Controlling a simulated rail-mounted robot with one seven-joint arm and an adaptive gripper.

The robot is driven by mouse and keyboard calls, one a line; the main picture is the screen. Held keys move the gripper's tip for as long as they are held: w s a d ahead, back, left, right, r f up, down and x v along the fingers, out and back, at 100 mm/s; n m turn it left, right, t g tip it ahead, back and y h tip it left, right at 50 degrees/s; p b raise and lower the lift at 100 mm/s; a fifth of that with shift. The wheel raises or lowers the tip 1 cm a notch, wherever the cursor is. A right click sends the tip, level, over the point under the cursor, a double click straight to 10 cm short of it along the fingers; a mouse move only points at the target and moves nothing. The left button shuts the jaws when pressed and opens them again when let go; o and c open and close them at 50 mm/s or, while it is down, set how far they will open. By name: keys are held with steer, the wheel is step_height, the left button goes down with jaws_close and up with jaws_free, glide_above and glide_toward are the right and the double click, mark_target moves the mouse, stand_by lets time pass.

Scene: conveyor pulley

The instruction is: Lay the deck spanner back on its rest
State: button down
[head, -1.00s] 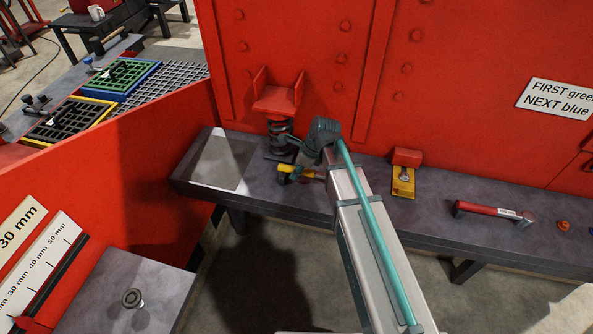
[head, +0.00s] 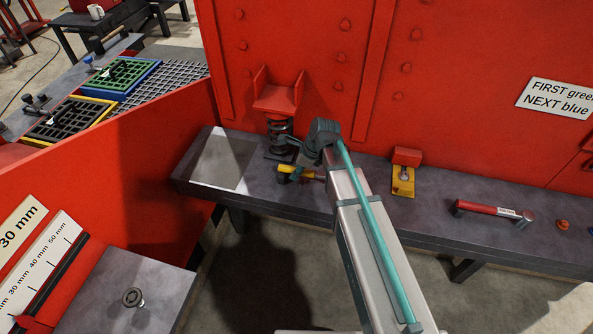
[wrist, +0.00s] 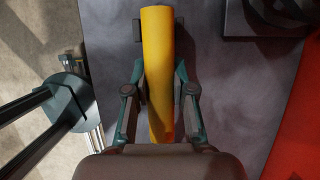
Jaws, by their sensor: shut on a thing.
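A yellow-handled tool, which I take for the deck spanner (head: 308,172), is low at the dark bench top, left of my forearm. In the wrist view its yellow handle (wrist: 158,40) runs upright between the fingers of my gripper (wrist: 160,75). My gripper is shut on this handle. A dark block (wrist: 137,29) shows beside and partly beneath the handle's far end; it may be part of the rest. I cannot tell whether the handle touches it. The tool's other end is hidden by my gripper, and my wrist covers part of it in the head view.
A spring post with a red cradle (head: 277,100) stands just behind the tool. A pale plate (head: 222,160) lies left on the bench. A yellow block (head: 403,180) and a red-handled tool (head: 485,207) are right. The red wall (head: 450,90) closes the back.

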steer(key=shift+f, duration=0.6)
steer(key=c, duration=0.9)
jaws_free()
steer(key=shift+p+v, duration=2.65)
steer(key=shift+v, duration=1.4)
